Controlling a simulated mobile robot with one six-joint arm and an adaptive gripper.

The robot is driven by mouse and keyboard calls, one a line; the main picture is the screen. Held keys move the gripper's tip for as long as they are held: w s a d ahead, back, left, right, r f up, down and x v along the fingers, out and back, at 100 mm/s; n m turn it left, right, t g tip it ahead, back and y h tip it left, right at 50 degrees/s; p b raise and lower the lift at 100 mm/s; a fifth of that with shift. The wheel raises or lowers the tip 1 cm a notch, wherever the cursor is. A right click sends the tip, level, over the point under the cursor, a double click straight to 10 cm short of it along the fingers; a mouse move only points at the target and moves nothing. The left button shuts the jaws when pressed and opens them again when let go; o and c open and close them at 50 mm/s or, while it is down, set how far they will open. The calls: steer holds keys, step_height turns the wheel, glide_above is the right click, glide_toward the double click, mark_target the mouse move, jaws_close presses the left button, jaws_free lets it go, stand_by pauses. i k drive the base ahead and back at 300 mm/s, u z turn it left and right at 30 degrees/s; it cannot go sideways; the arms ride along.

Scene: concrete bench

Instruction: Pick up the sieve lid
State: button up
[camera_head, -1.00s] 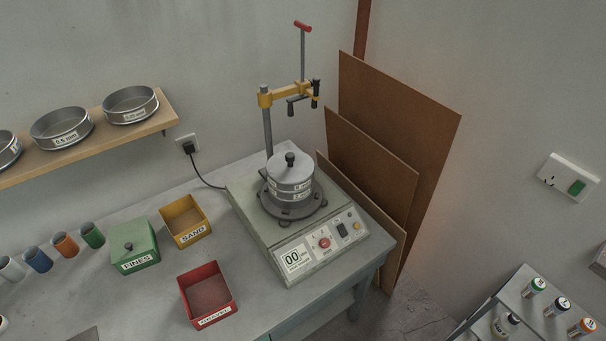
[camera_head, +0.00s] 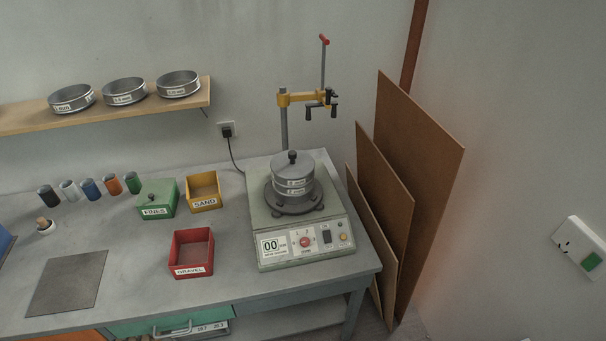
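The sieve lid (camera_head: 292,161) is a round grey metal cover with a dark knob on top. It sits level on a stack of labelled sieves (camera_head: 293,184). The stack stands on the round plate of the sieve shaker (camera_head: 303,241), at the right end of the bench. The shaker's yellow clamp arm (camera_head: 305,98) is above and behind the lid, apart from it. My gripper is not in view.
Red gravel (camera_head: 191,263), yellow sand (camera_head: 203,205) and green fines (camera_head: 157,210) boxes stand left of the shaker on the bench (camera_head: 130,255). Brown boards (camera_head: 430,160) lean at the right. A wall shelf (camera_head: 120,116) holds three sieves.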

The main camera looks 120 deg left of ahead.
mark_target(289, 164)
steer(key=i, duration=0.4)
steer(key=z, duration=0.05)
steer(key=k, duration=0.15)
steer(key=u, duration=3.25)
steer(key=i, duration=0.6)
steer(key=u, duration=0.05)
